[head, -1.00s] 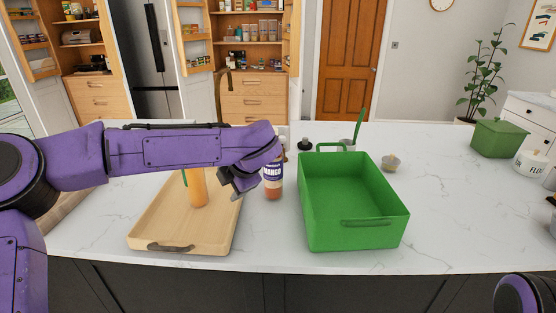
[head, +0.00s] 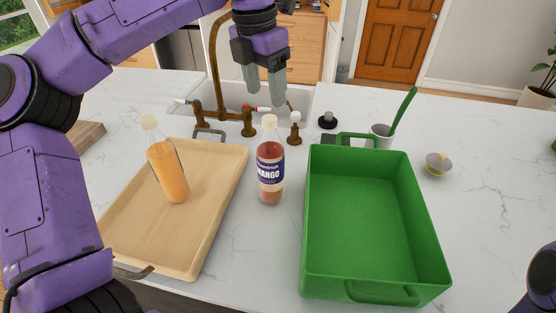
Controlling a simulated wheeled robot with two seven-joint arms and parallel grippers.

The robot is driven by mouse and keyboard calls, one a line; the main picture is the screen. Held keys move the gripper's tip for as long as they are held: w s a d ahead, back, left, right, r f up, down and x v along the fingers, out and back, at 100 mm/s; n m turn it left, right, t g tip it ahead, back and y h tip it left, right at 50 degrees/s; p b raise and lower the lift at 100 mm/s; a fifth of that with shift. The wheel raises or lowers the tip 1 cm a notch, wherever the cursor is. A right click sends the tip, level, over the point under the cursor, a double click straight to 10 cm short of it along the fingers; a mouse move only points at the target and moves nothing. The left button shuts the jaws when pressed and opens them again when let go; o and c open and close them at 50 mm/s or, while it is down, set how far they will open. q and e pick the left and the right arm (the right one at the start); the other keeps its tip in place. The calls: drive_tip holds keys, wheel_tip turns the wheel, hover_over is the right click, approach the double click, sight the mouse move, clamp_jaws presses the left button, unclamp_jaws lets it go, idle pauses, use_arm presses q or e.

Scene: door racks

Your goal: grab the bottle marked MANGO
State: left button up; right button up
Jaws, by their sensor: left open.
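The MANGO bottle (head: 270,172) stands upright on the white counter, between the wooden tray and the green bin. It has a cream cap, a purple label with white MANGO lettering and reddish-orange contents. My left gripper (head: 265,88) is open and empty, pointing down above and beyond the bottle's cap, apart from it. My right gripper is out of view; only a bit of purple arm shows at the lower right edge.
An orange juice bottle (head: 168,170) stands on the wooden tray (head: 205,225) at left. The green bin (head: 370,210) is empty at right. Behind are a brass faucet (head: 218,70), a sink (head: 200,92), a cup (head: 381,136) and a small bowl (head: 437,164).

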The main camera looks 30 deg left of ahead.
sight(269, 118)
use_arm(q)
drive_tip(key=f, duration=0.2)
drive_tip(key=f+p, duration=0.1)
drive_tip(key=f, duration=0.4)
drive_tip(key=shift+w+d+f, duration=0.1)
drive_tip(key=shift+d+f, duration=0.25)
drive_tip(key=shift+f, duration=0.2)
clamp_jaws()
idle(0.8)
